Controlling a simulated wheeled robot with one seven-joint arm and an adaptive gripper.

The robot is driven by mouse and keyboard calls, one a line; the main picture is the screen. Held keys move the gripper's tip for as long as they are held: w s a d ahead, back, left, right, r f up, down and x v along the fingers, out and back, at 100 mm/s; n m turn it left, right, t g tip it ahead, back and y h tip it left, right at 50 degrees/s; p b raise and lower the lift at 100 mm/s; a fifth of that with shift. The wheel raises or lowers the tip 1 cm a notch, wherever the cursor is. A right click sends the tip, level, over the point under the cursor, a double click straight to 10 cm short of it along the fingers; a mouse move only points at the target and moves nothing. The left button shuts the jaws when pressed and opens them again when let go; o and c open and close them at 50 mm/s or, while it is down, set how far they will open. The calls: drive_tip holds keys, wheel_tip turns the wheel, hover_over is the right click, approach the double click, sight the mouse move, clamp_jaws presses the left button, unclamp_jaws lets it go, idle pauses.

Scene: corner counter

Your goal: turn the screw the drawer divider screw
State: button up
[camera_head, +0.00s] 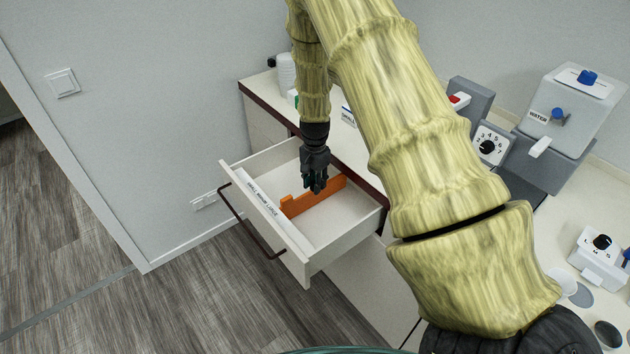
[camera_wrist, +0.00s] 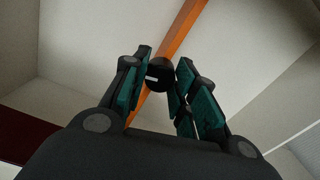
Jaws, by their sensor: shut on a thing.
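An open white drawer (camera_head: 345,226) holds an orange divider (camera_head: 303,207) that runs across its inside; the divider also shows in the wrist view (camera_wrist: 183,28). A round black screw knob with a small white mark (camera_wrist: 158,75) sits at the divider. My gripper (camera_head: 314,188) reaches down into the drawer over the divider. In the wrist view my gripper (camera_wrist: 160,88) has its teal-padded fingers shut on the screw knob, one on each side. The head view does not show the knob clearly, as my gripper covers it.
The drawer's front carries a label and a dark bar handle (camera_head: 250,226). The counter with a dark edge (camera_head: 262,108) stands behind the drawer. A dial box (camera_head: 489,146) and a water dispenser (camera_head: 568,115) stand at the right. Floor is clear at the left.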

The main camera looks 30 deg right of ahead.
drive_tip(key=m+p, duration=0.1)
drive_tip(key=m, duration=0.5)
drive_tip(key=shift+m, duration=0.3)
idle(0.4)
drive_tip(key=o, duration=1.1)
drive_tip(key=shift+c, duration=0.2)
wheel_tip(320, 180, up, 12)
